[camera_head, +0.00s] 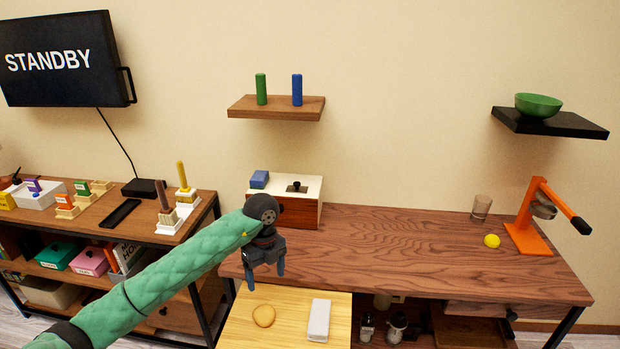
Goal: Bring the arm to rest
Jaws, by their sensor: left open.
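My left arm, in a green padded sleeve, reaches in from the lower left in the head view. My left gripper (265,277) points down with its two dark fingers apart and nothing between them. It hangs in front of the brown desk's left front edge, above the back part of a light wooden board (284,329). The gripper and wrist hide part of the desk edge and of the box behind. My right gripper is not in the view.
The board holds a round tan item (263,316) and a white block (319,320). The desk (400,240) carries a white-topped box (305,209), a glass (481,206), a lemon (492,241) and an orange press (530,235). A shelf unit (140,226) stands left. The desk's middle is clear.

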